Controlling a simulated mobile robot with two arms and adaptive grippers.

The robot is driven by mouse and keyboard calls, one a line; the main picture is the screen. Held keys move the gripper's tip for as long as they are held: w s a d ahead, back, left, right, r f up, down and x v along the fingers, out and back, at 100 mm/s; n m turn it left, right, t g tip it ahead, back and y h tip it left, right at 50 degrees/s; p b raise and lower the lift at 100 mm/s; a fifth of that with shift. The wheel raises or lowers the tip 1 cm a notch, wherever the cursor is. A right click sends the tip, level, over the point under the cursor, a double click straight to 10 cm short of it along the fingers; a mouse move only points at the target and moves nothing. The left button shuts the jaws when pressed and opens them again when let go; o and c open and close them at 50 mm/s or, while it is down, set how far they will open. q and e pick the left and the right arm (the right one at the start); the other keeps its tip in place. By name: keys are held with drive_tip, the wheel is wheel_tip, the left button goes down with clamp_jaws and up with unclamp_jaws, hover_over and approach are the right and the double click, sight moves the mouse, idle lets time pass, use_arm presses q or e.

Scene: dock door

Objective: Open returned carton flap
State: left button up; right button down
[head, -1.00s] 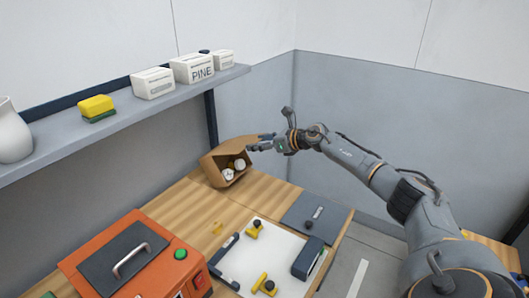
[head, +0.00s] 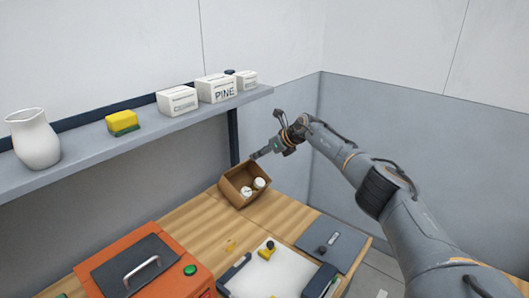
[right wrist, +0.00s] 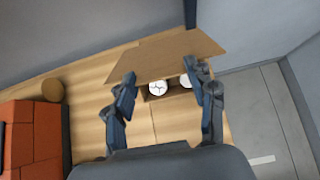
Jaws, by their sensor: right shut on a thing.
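The brown carton (head: 231,194) stands at the far end of the wooden bench in the head view, its open mouth showing pale round items inside. My right gripper (head: 256,156) is at the carton's upper back edge. In the right wrist view, the carton's flap (right wrist: 165,57) is a broad tan panel spanning between the fingers of my right gripper (right wrist: 162,82), which is shut on it. The flap stands raised, with white round items (right wrist: 157,88) visible beneath it. My left gripper is in neither view.
A shelf (head: 150,128) above the bench holds a white jug (head: 36,143), a sponge (head: 122,122) and white boxes (head: 216,88). An orange case (head: 178,265) and a white tray (head: 263,280) with a yellow-handled part sit nearer. Bare wood lies before the carton.

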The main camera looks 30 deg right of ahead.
drive_tip(key=shift+w, duration=0.15)
drive_tip(key=shift+r, duration=0.15)
idle(0.6)
drive_tip(key=shift+c, duration=2.2)
unclamp_jaws()
drive_tip(key=v, duration=1.2)
drive_tip(key=shift+d, duration=0.1)
drive_tip(key=shift+c, duration=0.4)
